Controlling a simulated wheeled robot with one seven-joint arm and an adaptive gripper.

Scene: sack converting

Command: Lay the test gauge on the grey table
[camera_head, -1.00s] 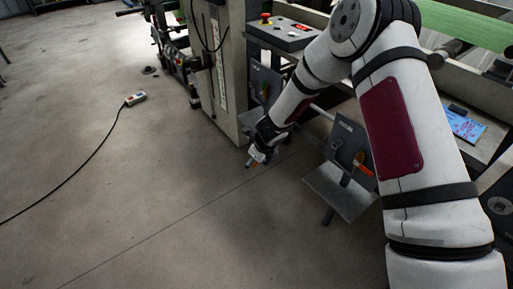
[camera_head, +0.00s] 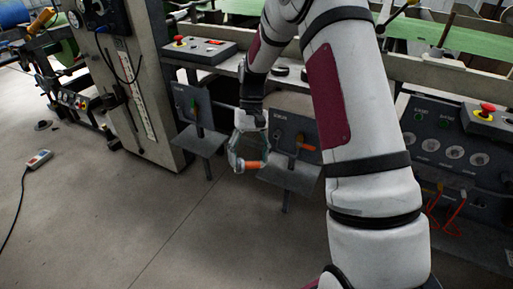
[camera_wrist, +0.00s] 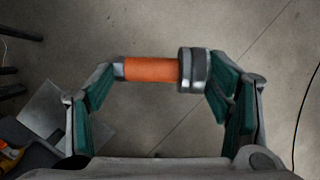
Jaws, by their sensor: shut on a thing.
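The test gauge, an orange cylinder with a wider metal end (camera_wrist: 150,69), lies crosswise between my fingers in the wrist view. Its orange part (camera_head: 250,164) also shows in the head view. My gripper (camera_wrist: 165,75) is shut on it and holds it in the air above the floor. In the head view, my gripper (camera_head: 246,158) is in front of the gap between two small grey stand tables, the left one (camera_head: 200,142) and the right one (camera_head: 289,177). I cannot tell which is the named table. A grey plate (camera_wrist: 42,107) shows at left in the wrist view.
Upright dark panels stand behind both small tables; the left bears a green-handled item (camera_head: 195,112), the right an orange-handled one (camera_head: 305,145). A control box (camera_head: 200,50) sits on the machine. A cabled pendant (camera_head: 39,159) lies on open floor at left.

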